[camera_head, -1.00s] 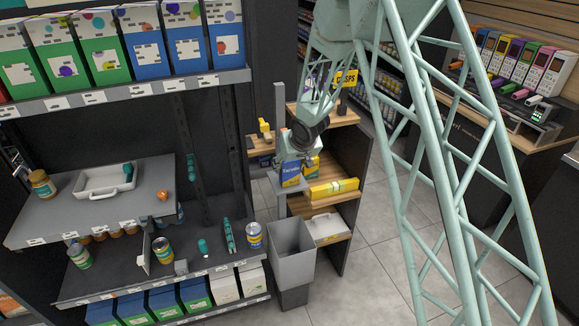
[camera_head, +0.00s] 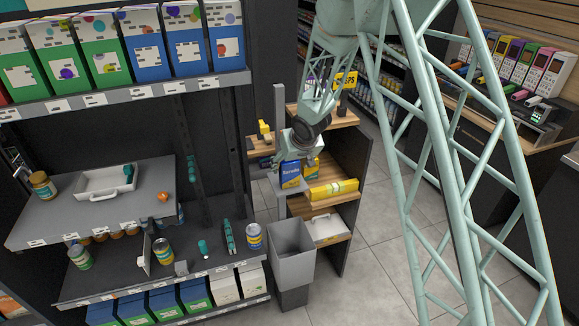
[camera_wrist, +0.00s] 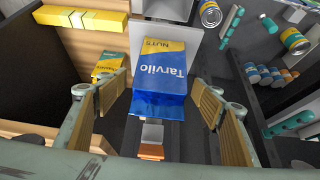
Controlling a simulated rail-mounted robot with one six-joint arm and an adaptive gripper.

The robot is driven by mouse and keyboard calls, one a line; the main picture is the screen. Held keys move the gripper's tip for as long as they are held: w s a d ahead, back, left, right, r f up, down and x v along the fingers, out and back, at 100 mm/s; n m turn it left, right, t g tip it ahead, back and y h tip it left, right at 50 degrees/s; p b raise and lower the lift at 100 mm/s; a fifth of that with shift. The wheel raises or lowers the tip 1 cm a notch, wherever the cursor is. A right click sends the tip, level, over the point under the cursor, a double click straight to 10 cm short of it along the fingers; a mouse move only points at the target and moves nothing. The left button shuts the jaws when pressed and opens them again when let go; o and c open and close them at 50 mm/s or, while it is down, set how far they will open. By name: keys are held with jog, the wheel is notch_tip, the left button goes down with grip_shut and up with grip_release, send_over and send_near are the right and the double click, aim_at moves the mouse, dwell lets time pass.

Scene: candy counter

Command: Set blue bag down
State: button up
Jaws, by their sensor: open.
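The blue bag (camera_wrist: 160,85) has a yellow top and the word "Tarvilo". In the wrist view it stands between my gripper's two ribbed fingers, with a gap on either side. In the head view the blue bag (camera_head: 291,174) sits over a small grey platform (camera_head: 289,188) beside the wooden shelf unit. My gripper (camera_wrist: 160,108) is open around the bag and touches neither side that I can see. In the head view the gripper (camera_head: 297,152) is right behind and above the bag, its fingers mostly hidden.
A yellow box (camera_head: 333,189) lies on that shelf. A grey bin (camera_head: 291,246) stands below. A dark shelf rack with cans (camera_head: 254,236) is at left.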

jog(key=p+v, duration=0.3)
jog(key=v, duration=0.7)
jog(key=shift+r, duration=0.15)
dwell(0.8)
jog(key=s+d+r+m+h, duration=0.1)
jog(key=s+d+r, duration=0.3)
jog(key=d+r, duration=0.3)
jog(key=s+d+r+m+h, duration=0.1)
jog(key=s+d+r, duration=0.35)
jog(key=r, duration=0.45)
jog(key=s+d+r+m+h, duration=0.1)
jog(key=s+d+r, duration=0.4)
jog(key=s, duration=0.2)
jog(key=s+d+r, duration=0.5)
jog(key=s+r, duration=0.1)
jog(key=s, duration=0.2)
jog(key=s+d+r+g, duration=0.1)
jog(key=s+r, duration=0.1)
jog(key=s, duration=1.5)
jog(key=s+d+r+m+g, duration=0.1)
jog(key=s+r, duration=0.1)
jog(key=s, duration=1.5)
jog(key=shift+s+d+y, duration=0.15)
jog(key=shift+s+y, duration=0.15)
jog(key=shift+s, duration=0.05)
